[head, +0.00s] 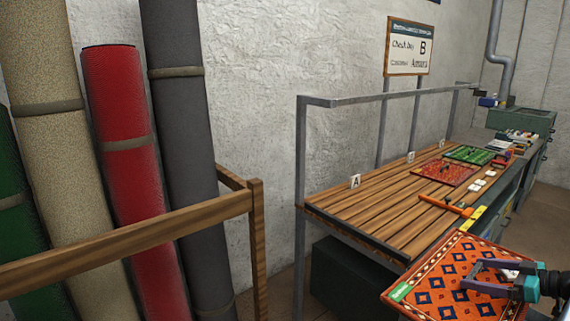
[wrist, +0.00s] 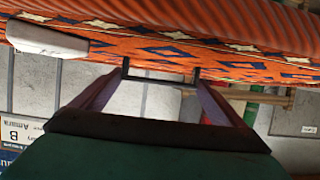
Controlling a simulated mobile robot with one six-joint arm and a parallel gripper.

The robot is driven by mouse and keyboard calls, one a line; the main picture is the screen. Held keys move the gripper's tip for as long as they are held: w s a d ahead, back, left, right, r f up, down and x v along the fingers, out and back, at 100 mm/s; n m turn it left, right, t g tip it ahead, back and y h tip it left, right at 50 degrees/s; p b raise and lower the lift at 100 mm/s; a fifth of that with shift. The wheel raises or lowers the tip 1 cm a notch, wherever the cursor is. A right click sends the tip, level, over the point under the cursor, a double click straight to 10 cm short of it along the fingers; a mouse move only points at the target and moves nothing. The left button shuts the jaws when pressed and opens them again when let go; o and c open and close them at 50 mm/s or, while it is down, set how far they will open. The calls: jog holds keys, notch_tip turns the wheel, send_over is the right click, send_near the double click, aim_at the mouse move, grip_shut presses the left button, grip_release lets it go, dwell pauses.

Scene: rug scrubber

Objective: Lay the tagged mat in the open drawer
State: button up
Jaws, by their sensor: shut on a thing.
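An orange mat (head: 432,277) with blue diamonds and a patterned border is at the lower right of the head view, in front of the slatted bench. A green tag (head: 400,293) is on its left corner. My gripper (head: 472,275) is shut on the mat. In the wrist view the mat (wrist: 235,52) spans the top, with my fingertips (wrist: 161,73) at its edge and a pale bar-shaped piece (wrist: 45,38) at its left. I cannot make out an open drawer; the bench front is partly hidden by the mat.
The slatted bench (head: 370,204) has a metal rail (head: 390,94) above. A red mat (head: 446,173), a green mat (head: 470,154) and an orange-handled tool (head: 445,206) lie on it. Rolled rugs (head: 120,110) stand behind a wooden rail (head: 150,232) at left.

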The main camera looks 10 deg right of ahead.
jog(key=shift+a, duration=0.8)
jog(key=w+a+f+n+g+y, duration=0.1)
jog(key=w+a, duration=0.3)
jog(key=a, duration=1)
jog(key=w+a+f+n+g+y, duration=0.1)
jog(key=w+a+f+n, duration=0.1)
jog(key=a, duration=1.3)
jog(key=w+a+f+n+g+y, duration=0.1)
jog(key=w+a+f, duration=0.3)
jog(key=a, duration=1.1)
jog(key=shift+w+a+n+g+y, duration=0.3)
jog(key=shift+w+y, duration=0.2)
jog(key=shift+w, duration=0.7)
jog(key=shift+f, duration=0.1)
jog(key=shift+w, duration=0.1)
